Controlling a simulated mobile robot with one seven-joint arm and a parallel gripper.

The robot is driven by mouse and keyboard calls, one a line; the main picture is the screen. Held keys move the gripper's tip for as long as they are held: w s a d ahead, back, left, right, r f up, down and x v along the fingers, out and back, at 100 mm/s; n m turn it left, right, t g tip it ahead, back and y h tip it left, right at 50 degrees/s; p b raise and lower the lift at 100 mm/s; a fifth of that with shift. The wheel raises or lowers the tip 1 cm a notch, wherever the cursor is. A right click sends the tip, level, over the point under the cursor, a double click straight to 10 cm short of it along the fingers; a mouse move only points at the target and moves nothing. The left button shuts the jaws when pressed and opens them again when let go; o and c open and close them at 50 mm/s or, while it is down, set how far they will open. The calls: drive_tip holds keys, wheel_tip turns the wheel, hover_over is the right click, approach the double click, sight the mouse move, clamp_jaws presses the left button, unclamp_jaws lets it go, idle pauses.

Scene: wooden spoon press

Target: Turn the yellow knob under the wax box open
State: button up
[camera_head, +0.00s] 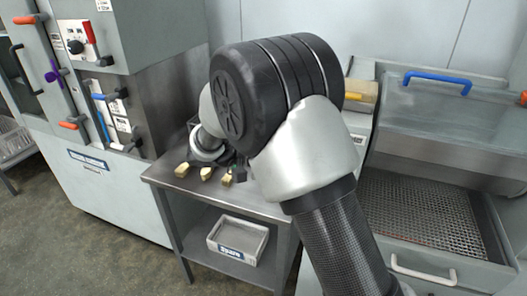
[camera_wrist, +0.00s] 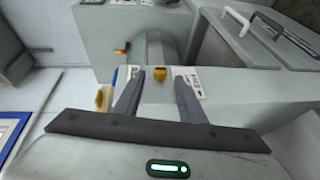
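The yellow knob (camera_wrist: 160,74) shows in the wrist view on a pale grey panel, near the middle of the picture. My gripper (camera_wrist: 158,80) is open, with one dark finger on each side of the knob in the picture. I see a gap on both sides, and I cannot tell whether the fingertips reach its depth. I cannot tell for sure which part is the wax box. In the head view my arm hides the knob and the gripper.
In the head view a steel table (camera_head: 165,178) holds several small pale-yellow pieces, with a tray (camera_head: 213,240) below. A grey machine (camera_head: 115,200) stands left. A lidded basin with a blue handle (camera_head: 438,78) is right. A yellow-orange handle (camera_wrist: 103,97) lies left of my fingers.

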drive_tip(key=s+a+r+p, duration=0.1)
drive_tip(key=a+p, duration=0.1)
drive_tip(key=a, duration=1.2)
drive_tip(key=shift+s+a+r, duration=0.15)
drive_tip(key=shift+a+r, duration=0.25)
